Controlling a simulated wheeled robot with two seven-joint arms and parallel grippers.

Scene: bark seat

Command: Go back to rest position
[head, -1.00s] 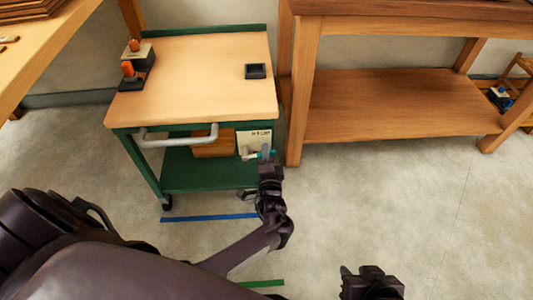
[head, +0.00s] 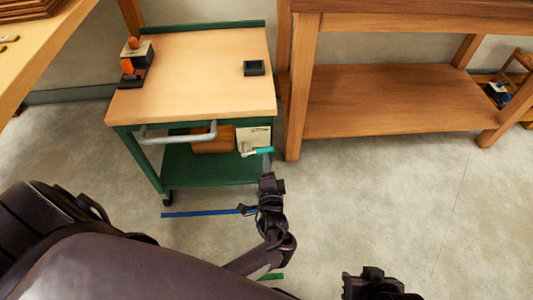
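My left gripper (head: 269,186) is low in front of the green cart's right front corner. It is just below a small teal-and-grey item (head: 264,150), which shows beside a white card on the cart's front. I cannot make out a gap between its fingers or anything held in them. My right gripper (head: 368,278) is at the bottom edge over the bare floor, dark and partly cut off. Its fingers are too unclear to read.
The green cart (head: 150,165) has a wooden top (head: 195,80) bearing a small black tray (head: 254,68) and an orange-and-black device (head: 134,62). A wooden workbench (head: 390,105) stands at right. Blue tape (head: 200,214) marks the floor. The floor at right is clear.

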